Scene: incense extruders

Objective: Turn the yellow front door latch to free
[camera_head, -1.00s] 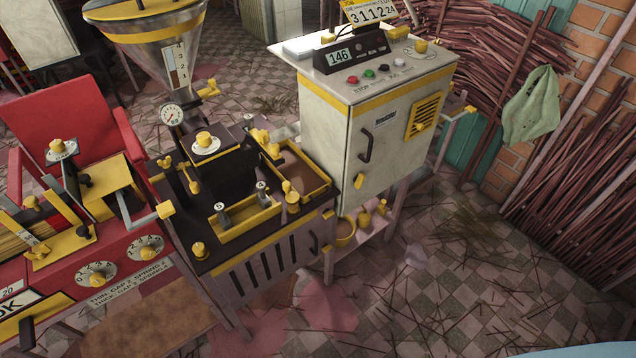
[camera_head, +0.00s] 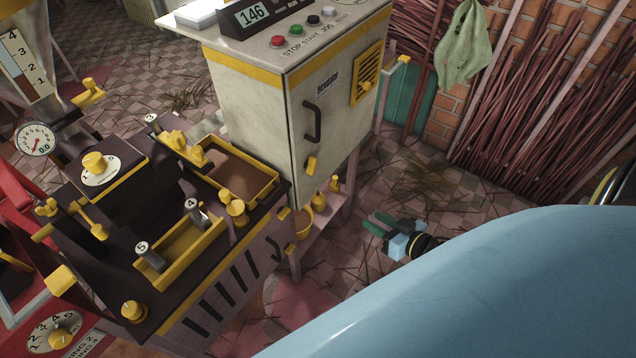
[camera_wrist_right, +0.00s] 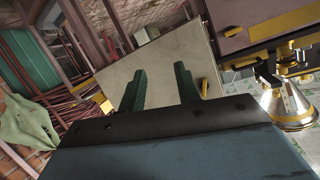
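The yellow latch (camera_head: 311,165) is a small yellow tab low on the front door of the pale cabinet (camera_head: 304,92), below a dark curved handle (camera_head: 312,122). It looks slightly tilted. My right gripper (camera_head: 372,224) is to the right of and below the latch, apart from the cabinet. Its dark green fingers stand apart with nothing between them; in the right wrist view the open gripper (camera_wrist_right: 160,82) faces a pale cabinet panel (camera_wrist_right: 165,62). A small yellow part (camera_wrist_right: 204,87) shows beside one finger there; I cannot tell if it is the latch. My left gripper is out of view.
A dark extruder bench (camera_head: 225,262) with yellow trays and knobs stands left of the cabinet. A low shelf (camera_head: 325,220) with yellow pots is under the cabinet. Stick bundles (camera_head: 530,100) lean against the right wall.

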